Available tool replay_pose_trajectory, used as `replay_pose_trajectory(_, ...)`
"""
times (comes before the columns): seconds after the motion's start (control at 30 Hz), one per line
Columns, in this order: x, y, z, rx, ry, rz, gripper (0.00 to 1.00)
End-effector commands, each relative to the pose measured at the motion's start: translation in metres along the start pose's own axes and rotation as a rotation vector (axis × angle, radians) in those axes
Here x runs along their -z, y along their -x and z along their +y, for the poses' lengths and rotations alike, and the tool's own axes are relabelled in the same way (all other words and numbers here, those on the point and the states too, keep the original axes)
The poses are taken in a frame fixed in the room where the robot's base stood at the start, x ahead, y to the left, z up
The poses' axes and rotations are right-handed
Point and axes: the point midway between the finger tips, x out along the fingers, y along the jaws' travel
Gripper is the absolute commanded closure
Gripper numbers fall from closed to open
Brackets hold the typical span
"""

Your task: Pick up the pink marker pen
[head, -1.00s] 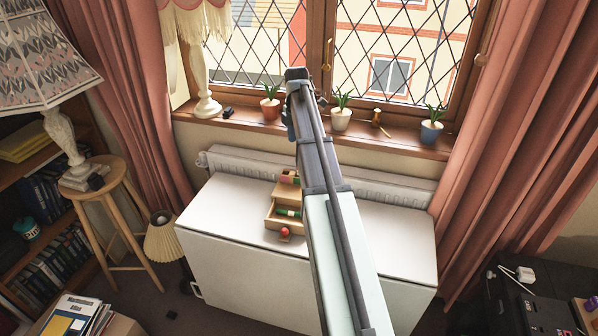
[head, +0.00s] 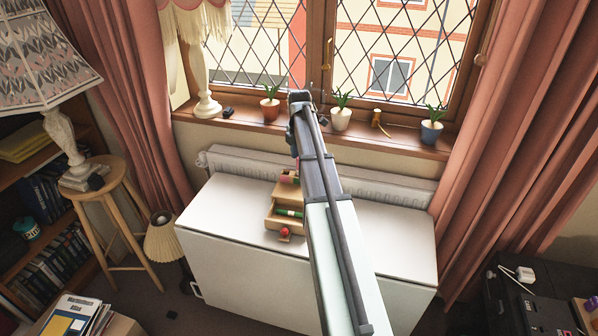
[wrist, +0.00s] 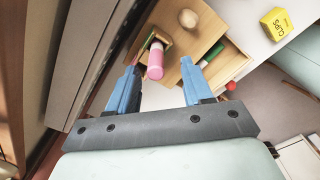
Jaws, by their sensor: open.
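The pink marker pen (wrist: 155,66) shows in the wrist view, ahead of and between the two blue fingers. It stands out from a compartment at one end of a small wooden drawer box (wrist: 178,72). My gripper (wrist: 158,72) is open, with a finger to each side of the pen in the picture and nothing held. I cannot tell how far the fingertips are from it. In the head view a bit of pink pen (head: 286,179) shows at the top of the box, left of my arm.
A green marker (wrist: 211,54) lies in the box's open drawer, near a red round thing (wrist: 231,86). A yellow clips box (wrist: 276,24) is on the white cabinet (head: 225,205). A radiator (head: 235,163) and a sill with potted plants (head: 270,108) are behind.

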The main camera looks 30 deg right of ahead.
Motion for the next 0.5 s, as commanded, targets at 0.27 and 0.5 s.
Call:
replay_pose_trajectory(0.27,-0.001,-0.032,0.004,0.002,0.0,0.001,0.5)
replay_pose_trajectory(0.5,-0.001,-0.048,0.005,0.0,0.0,0.0,0.5)
